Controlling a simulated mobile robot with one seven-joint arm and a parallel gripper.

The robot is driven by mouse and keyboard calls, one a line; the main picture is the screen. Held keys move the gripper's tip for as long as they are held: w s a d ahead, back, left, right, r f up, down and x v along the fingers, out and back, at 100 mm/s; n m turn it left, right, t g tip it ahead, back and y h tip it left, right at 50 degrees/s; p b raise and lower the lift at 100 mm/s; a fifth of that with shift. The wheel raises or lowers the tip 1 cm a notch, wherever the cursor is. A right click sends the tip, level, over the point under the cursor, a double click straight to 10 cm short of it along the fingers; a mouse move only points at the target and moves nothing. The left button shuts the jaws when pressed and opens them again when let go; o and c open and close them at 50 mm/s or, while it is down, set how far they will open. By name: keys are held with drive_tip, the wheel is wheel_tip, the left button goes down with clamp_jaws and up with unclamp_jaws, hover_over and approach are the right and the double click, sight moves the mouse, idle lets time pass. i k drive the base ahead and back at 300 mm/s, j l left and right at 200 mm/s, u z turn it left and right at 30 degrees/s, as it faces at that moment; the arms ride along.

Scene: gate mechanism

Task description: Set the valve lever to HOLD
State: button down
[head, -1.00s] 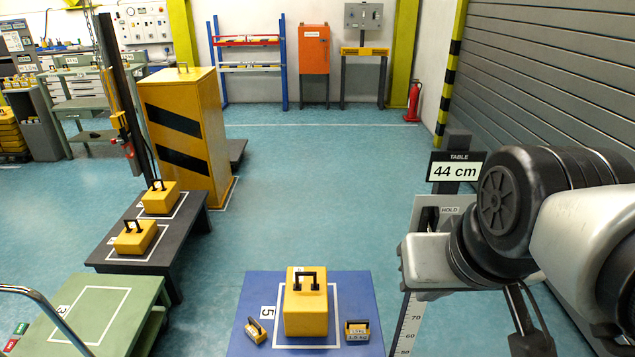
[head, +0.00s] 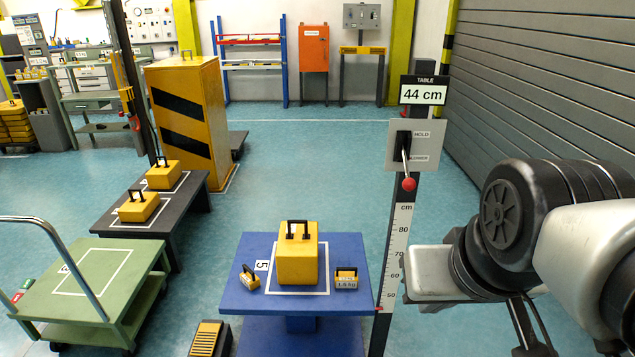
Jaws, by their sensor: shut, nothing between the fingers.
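The valve lever (head: 409,184) has a red ball knob and sits on a grey plate (head: 430,148) on a dark post. The plate reads HOLD above and LOWER below. The lever points down, with its knob below the LOWER label. A sign (head: 423,95) above reads TABLE 44 cm. My gripper (head: 418,272) shows as a pale block at the end of my arm, lower right of the lever and apart from it in the picture. It is shut and empty; its fingertips are hard to make out.
A blue lift table (head: 236,290) carries a large yellow weight (head: 297,262) and two small ones. A height scale (head: 396,250) runs down the post. A yellow pedal (head: 208,338) lies on the floor. A green cart (head: 130,260) stands left; a shutter wall is at right.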

sight(409, 184)
drive_tip(key=i+l+z, duration=0.15)
drive_tip(key=l, duration=0.25)
drive_tip(key=i+l+z, duration=0.1)
drive_tip(key=l, duration=0.35)
drive_tip(key=i+l+z, duration=0.15)
drive_tip(key=l, duration=0.25)
drive_tip(key=i, duration=0.05)
